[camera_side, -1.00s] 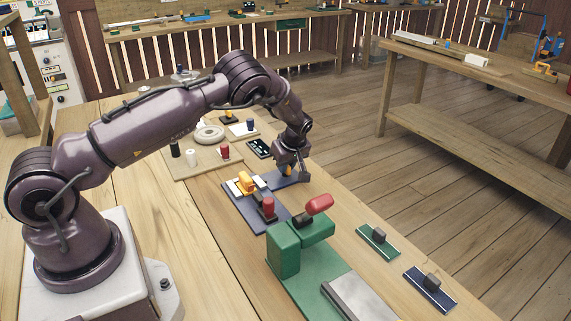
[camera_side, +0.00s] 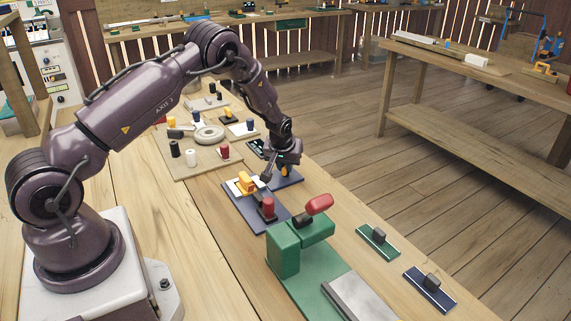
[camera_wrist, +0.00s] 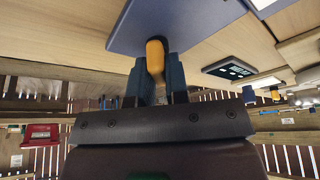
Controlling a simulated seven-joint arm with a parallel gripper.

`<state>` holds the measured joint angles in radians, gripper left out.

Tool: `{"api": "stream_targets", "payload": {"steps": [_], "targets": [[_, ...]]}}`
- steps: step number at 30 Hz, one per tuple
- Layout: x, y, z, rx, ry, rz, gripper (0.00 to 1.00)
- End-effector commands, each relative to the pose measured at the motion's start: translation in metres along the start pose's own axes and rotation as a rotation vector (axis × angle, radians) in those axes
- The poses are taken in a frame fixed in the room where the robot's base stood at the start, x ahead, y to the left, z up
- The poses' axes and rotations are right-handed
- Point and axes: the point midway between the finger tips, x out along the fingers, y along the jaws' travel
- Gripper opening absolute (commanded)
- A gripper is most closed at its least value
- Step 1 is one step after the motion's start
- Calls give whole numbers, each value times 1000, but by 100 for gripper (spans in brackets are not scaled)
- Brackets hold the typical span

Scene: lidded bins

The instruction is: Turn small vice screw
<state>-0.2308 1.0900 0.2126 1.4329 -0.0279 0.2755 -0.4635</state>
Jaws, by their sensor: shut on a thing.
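A small orange-yellow knob (camera_wrist: 155,56) sits between the two dark fingers of my gripper (camera_wrist: 157,75) in the wrist view, with a blue-grey plate (camera_wrist: 165,22) just beyond it. In the side view my gripper (camera_side: 283,172) is low over a blue plate (camera_side: 293,183), shut on the knob, whose orange shows between the fingers. I cannot tell how far the knob is turned, and the screw behind it is hidden. A larger green vice (camera_side: 284,252) with a red handle (camera_side: 319,204) stands nearer the camera.
A blue board (camera_side: 236,210) with a yellow clamp (camera_side: 246,182) and a red-topped piece (camera_side: 268,206) lies close to my gripper. Small green (camera_side: 378,240) and navy (camera_side: 430,288) plates lie at right.

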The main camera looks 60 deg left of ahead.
Motion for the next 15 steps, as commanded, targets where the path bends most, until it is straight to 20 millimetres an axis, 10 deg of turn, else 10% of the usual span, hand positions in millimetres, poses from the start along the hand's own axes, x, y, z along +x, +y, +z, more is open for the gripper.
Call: {"api": "stream_targets", "payload": {"steps": [15], "targets": [[0,-1,0,447,-3,191,0]]}}
